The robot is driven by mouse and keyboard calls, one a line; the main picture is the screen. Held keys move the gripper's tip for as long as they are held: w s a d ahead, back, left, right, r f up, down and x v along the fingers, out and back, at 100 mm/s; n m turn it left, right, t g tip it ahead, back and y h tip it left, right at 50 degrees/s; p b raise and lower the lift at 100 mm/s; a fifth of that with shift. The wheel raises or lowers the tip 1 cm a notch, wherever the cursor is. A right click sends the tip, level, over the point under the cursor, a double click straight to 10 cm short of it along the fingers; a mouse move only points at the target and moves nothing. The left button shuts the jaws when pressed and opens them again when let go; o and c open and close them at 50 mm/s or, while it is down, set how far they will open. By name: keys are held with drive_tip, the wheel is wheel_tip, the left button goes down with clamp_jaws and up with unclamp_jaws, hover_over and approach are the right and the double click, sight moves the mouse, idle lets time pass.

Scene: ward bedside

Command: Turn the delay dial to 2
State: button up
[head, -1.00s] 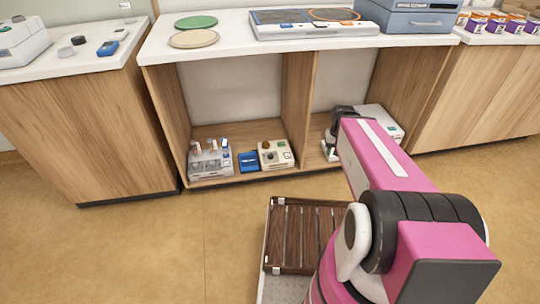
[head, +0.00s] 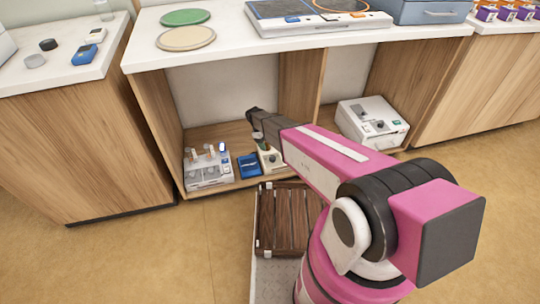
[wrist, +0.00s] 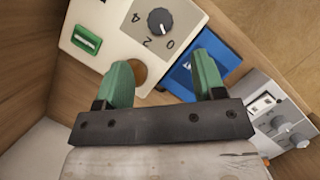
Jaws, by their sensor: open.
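A dark round dial (wrist: 160,21) sits on a cream box (wrist: 108,20) in the wrist view. The marks 0, 2 and 4 are printed around it; its pale pointer line appears to face 0. No name for the dial is readable. My gripper (wrist: 163,80) is open, its two green fingers apart and empty. The dial lies beyond the fingertips, between them in the picture, and is not held. In the head view the cream box (head: 275,161) is partly hidden behind my arm, and my gripper (head: 258,137) hangs over it.
The cream box also has a green switch (wrist: 87,40) and a brown round part (wrist: 137,72). A blue device (head: 249,165) and a grey-white device with knobs (head: 208,170) stand to its left in the open shelf bay. A white machine (head: 371,122) is in the right bay.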

sight(273, 157)
drive_tip(key=x, duration=1)
drive_tip(key=c, duration=0.9)
drive_tip(key=shift+m, duration=0.3)
drive_tip(key=m+g, duration=0.1)
drive_tip(key=m, duration=0.1)
drive_tip(key=m+y, duration=0.1)
drive_tip(key=m, duration=0.2)
drive_tip(key=shift+w+d+g+y, duration=0.1)
drive_tip(key=shift+d+g+y, duration=0.05)
drive_tip(key=shift+g+y, duration=0.2)
drive_tip(key=m+y, duration=0.1)
drive_tip(key=m, duration=0.2)
drive_tip(key=m+y, duration=0.1)
drive_tip(key=m, duration=0.2)
drive_tip(key=shift+g, duration=0.35)
